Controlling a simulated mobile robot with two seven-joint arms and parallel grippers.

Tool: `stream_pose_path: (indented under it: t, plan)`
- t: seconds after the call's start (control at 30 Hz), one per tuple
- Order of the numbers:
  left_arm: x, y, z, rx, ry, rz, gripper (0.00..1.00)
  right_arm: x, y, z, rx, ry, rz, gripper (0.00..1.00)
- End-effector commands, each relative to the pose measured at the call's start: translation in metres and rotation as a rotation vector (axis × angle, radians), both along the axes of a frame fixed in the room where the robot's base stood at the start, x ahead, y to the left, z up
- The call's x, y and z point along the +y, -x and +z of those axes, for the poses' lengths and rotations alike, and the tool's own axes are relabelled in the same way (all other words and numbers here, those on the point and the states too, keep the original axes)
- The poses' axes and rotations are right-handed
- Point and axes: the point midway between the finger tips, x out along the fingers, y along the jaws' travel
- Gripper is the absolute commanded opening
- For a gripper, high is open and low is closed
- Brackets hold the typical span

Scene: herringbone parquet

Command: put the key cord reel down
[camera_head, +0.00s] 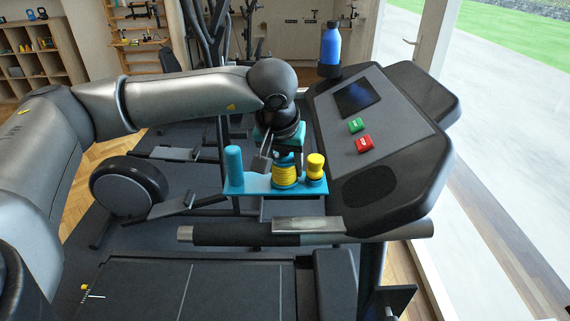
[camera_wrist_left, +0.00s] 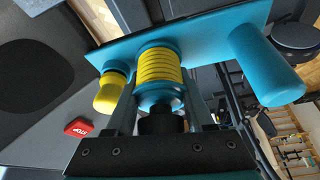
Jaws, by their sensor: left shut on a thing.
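The key cord reel appears as a teal plate (camera_head: 238,187) with a yellow wound cord (camera_head: 285,176) in the middle, a teal cylinder (camera_head: 234,160) at one end and a yellow knob (camera_head: 315,167) at the other. My left gripper (camera_head: 283,150) is shut on its middle, by the wound cord. In the left wrist view, the fingers flank the teal base of the wound cord (camera_wrist_left: 158,68). The plate shows in front of the treadmill console (camera_head: 385,150) and above the handlebar (camera_head: 250,233); I cannot tell whether anything supports it. My right gripper is not in view.
The console carries a dark screen, a green button (camera_head: 355,125) and a red STOP button (camera_head: 365,144). A blue bottle (camera_head: 330,45) stands at its far left. Other gym machines stand behind; a glass door is at the right.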

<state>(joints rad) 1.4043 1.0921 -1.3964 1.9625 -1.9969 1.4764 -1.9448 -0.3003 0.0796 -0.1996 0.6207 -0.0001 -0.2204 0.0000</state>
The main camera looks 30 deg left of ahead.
Motion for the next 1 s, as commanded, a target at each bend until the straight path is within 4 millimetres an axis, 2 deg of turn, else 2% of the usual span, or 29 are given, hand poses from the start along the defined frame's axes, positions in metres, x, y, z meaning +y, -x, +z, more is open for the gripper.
stream_pose_path:
  t: [0.07, 0.1, 0.33, 0.73, 0.87, 1.0]
  plan:
    - [0.0, 0.0, -0.004, -0.001, 0.0, 0.0, 0.0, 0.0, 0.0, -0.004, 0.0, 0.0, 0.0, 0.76]
    - [0.0, 0.0, -0.003, 0.001, 0.0, 0.0, 0.58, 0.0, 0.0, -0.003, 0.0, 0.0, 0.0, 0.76]
    - [0.0, 0.0, -0.002, 0.001, 0.0, 0.0, 0.83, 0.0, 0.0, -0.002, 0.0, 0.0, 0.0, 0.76]
    - [-0.001, 0.0, 0.003, 0.0, 0.0, -0.002, 0.83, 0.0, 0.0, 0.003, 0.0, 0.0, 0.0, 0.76]
    - [-0.004, 0.008, 0.024, -0.005, 0.001, -0.002, 0.83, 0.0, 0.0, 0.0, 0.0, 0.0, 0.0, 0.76]
    - [-0.007, 0.019, 0.053, -0.004, 0.001, -0.003, 0.83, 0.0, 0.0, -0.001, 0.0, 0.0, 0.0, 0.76]
